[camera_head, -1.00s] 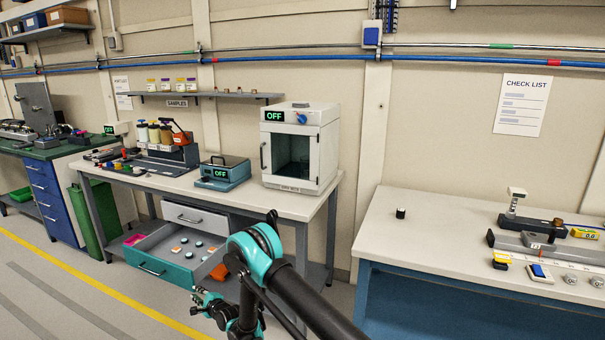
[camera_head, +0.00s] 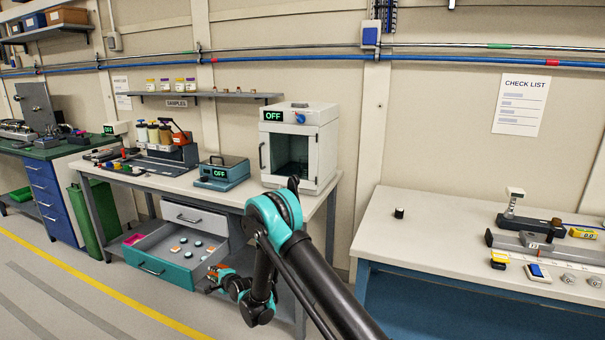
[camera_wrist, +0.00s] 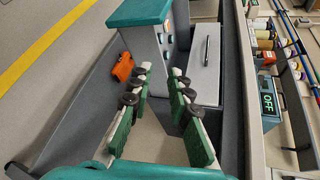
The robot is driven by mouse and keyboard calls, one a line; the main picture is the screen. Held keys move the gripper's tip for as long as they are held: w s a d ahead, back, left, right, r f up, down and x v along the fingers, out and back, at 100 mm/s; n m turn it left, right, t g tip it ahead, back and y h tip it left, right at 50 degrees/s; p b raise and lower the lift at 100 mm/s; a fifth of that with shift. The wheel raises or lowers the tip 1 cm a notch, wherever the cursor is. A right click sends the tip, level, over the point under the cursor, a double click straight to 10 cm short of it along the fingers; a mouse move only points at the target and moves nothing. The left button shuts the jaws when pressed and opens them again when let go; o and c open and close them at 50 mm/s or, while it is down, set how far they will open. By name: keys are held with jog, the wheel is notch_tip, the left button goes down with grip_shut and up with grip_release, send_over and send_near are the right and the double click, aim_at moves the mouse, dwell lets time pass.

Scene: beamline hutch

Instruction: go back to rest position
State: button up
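My gripper (camera_wrist: 160,85) is open and empty in the wrist view, its green-padded fingers apart with nothing between them. It points toward the open teal-fronted drawer (camera_wrist: 140,12) and the grey shelf under the bench. In the head view, my folded teal and black arm stands in front of the middle bench. My wrist is low, just right of the open drawer (camera_head: 165,268), and my fingers are hard to make out there. An orange object (camera_wrist: 122,67) lies on the lower shelf (camera_wrist: 80,90), apart from my fingers in the picture.
The middle bench (camera_head: 150,180) carries an oven (camera_head: 300,145) reading OFF and a small device (camera_head: 222,173) also reading OFF. The open drawer juts into the aisle with small discs inside. A blue-framed bench (camera_head: 440,225) stands at right. Floor at left is clear.

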jog(key=w+d+r+n+h, duration=0.1)
jog(key=d+r+n+h, duration=0.1)
jog(key=d+r, duration=0.5)
jog(key=d+r+n+h, duration=0.15)
jog(key=d+r, duration=0.25)
jog(key=d, duration=0.5)
jog(key=s+d+r+n+g+h, duration=0.15)
jog(key=s+d+r, duration=0.25)
jog(key=d, duration=0.4)
jog(key=s+d+r+n+g+h, duration=0.1)
jog(key=s+d+r+n, duration=0.15)
jog(key=d, duration=0.65)
jog(key=s+d+n+g+h, duration=0.1)
jog(key=s+d+n+h, duration=0.1)
jog(key=s+d, duration=0.9)
jog(key=s+d+n+g+h, duration=0.1)
jog(key=s+d+n+g, duration=0.1)
jog(key=s+d, duration=0.9)
jog(key=s+n, duration=0.1)
jog(key=s, duration=0.8)
jog(key=shift+s+f+h, duration=0.3)
jog(key=shift+h, duration=0.1)
